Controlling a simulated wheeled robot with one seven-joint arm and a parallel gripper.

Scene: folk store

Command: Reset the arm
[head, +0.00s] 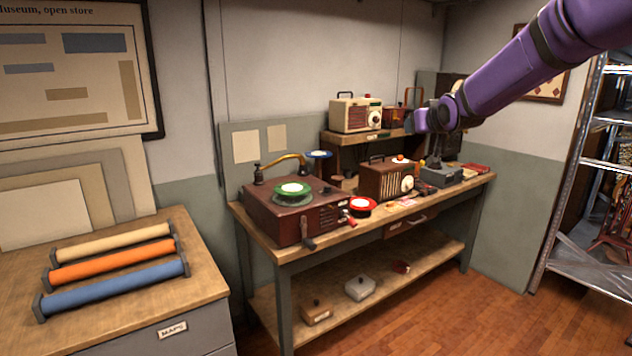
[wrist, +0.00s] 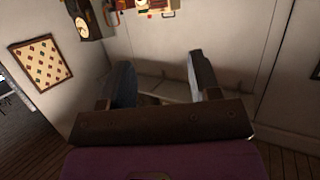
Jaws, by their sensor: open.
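My gripper (head: 421,121) is at the end of my purple arm, which comes in from the upper right in the head view. It is in the air over the right part of the workbench, in front of the back shelf. In the wrist view my gripper (wrist: 160,85) shows two fingers spread wide apart. Nothing is between them except the wall and surfaces behind. My gripper is open and empty.
The workbench (head: 285,262) holds a record player (head: 272,222), a wooden radio (head: 372,182) and small items. A cream radio (head: 347,114) stands on the raised shelf. A map cabinet (head: 92,318) with rolls is at left; metal shelving (head: 568,185) is at right. The floor in front is clear.

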